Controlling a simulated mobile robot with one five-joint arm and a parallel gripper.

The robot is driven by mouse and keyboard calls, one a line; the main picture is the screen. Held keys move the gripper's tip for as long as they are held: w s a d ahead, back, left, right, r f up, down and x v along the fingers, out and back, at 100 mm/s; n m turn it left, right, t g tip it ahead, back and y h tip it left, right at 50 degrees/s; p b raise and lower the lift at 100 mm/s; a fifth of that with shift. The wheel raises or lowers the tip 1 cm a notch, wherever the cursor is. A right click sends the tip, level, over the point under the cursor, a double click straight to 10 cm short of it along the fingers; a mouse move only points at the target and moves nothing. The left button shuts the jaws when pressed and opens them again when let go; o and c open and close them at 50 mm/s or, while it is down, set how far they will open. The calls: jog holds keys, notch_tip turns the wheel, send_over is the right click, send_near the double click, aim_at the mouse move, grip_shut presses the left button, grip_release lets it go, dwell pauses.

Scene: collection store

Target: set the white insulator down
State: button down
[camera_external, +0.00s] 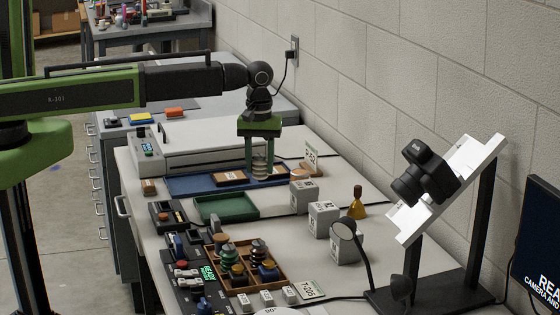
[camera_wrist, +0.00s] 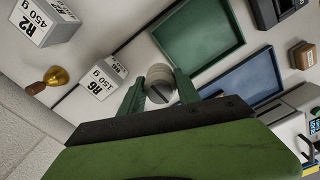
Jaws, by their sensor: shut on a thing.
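The white insulator (camera_external: 259,166), ribbed and off-white, is between the two green fingers of my gripper (camera_external: 263,160), which points straight down. In the wrist view the insulator (camera_wrist: 159,82) shows end-on with a slotted grey top, and the fingers of my gripper (camera_wrist: 158,92) close on it from both sides. Its lower end is over the back right part of the blue tray (camera_external: 190,186) in the external view. I cannot tell whether it touches anything below.
A green tray (camera_external: 227,207) lies in front of the blue tray. Several white weight blocks (camera_external: 322,218) and a brass bell (camera_external: 357,204) stand to the right. A wooden compartment box (camera_external: 274,247) holds other insulators. A camera stand (camera_external: 483,215) is at far right.

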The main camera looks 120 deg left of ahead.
aim_at(256, 160)
jog(key=d, duration=0.1)
jog(key=d+r, duration=0.1)
jog(key=d+r+p, duration=0.1)
jog(key=shift+w+d+r, duration=0.1)
jog(key=shift+w+d, duration=0.2)
jog(key=shift+w, duration=0.1)
